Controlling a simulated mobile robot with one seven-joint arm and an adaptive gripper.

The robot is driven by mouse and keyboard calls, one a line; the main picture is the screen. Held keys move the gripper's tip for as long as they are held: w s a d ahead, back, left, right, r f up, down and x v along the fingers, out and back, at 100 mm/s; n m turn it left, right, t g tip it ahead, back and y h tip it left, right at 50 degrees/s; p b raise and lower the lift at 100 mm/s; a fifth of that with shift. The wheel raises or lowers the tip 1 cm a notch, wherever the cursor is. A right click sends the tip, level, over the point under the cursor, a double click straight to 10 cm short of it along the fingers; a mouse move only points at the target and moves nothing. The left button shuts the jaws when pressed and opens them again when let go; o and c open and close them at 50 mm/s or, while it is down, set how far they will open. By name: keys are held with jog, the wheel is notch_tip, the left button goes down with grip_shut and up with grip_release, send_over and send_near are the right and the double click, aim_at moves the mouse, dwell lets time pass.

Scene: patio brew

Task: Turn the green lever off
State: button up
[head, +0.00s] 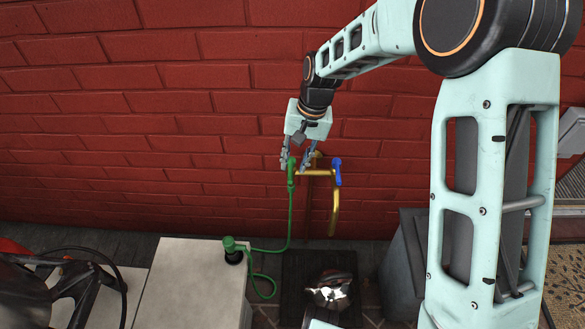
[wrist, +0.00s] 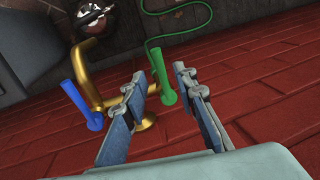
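The green lever (head: 292,165) is on the left end of the brass tap (head: 316,172) on the brick wall. In the wrist view the green lever (wrist: 165,82) shows between and just beyond my fingers, apparently apart from both. The blue lever (head: 337,172) is on the tap's right end. It also shows at the left of the wrist view (wrist: 84,93). My gripper (head: 299,160) is open around the tap's left side, with nothing seen held. In the wrist view its fingertips (wrist: 160,77) are spread. Part of the tap is hidden behind my left finger there.
A green hose (head: 290,215) hangs from the tap's left side to a green fitting (head: 232,246) on a pale counter (head: 190,285). A shiny metal pot (head: 330,290) stands below the tap. The red brick wall (head: 150,130) is close behind my gripper.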

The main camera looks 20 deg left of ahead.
notch_tip(320, 180, up, 8)
jog(key=d, duration=0.1)
jog(key=shift+w+d, duration=0.2)
jog(key=shift+d, duration=0.1)
jog(key=shift+r, duration=0.1)
